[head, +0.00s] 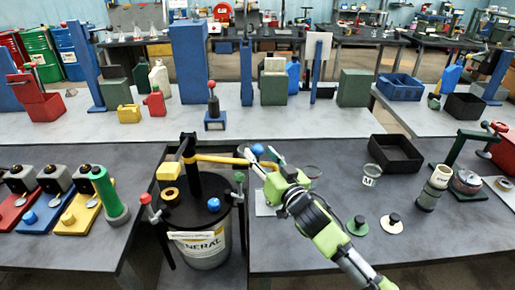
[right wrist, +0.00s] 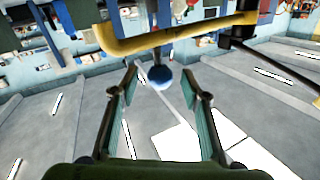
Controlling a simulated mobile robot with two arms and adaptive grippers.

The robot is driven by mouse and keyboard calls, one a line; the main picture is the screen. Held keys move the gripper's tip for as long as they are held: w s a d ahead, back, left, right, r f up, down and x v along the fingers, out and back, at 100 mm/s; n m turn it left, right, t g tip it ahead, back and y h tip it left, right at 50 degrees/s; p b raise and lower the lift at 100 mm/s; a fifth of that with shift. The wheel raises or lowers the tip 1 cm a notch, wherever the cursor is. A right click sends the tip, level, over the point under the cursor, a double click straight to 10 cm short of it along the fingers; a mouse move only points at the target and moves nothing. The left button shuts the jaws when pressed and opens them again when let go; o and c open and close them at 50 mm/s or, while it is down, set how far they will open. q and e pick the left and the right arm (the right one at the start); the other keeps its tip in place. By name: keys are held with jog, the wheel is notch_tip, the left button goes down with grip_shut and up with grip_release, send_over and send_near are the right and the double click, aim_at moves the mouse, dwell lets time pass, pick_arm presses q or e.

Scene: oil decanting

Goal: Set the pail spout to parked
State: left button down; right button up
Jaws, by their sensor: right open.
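The pail (head: 205,250) is light with a "GENERAL" label and stands in a black frame at the front table gap. Its yellow spout (head: 218,159) swings from a black post on the lid and points right. A blue ball knob (head: 257,149) sits by the spout's outer end. In the right wrist view the spout (right wrist: 185,33) crosses the top and the blue knob (right wrist: 160,77) is between the fingertips or just beyond them. My right gripper (head: 260,160) is open and empty at the knob; its spread fingers show in the wrist view (right wrist: 165,82). Contact is not visible. My left gripper is not in view.
Red and green knobs stand on the pail's sides, and a blue knob (head: 213,204) is on its lid. A green-handled tool (head: 107,192) stands left. A glass cup (head: 370,174), black tray (head: 396,153) and two small round lids lie right.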

jog(key=shift+x, duration=1.3)
grip_shut()
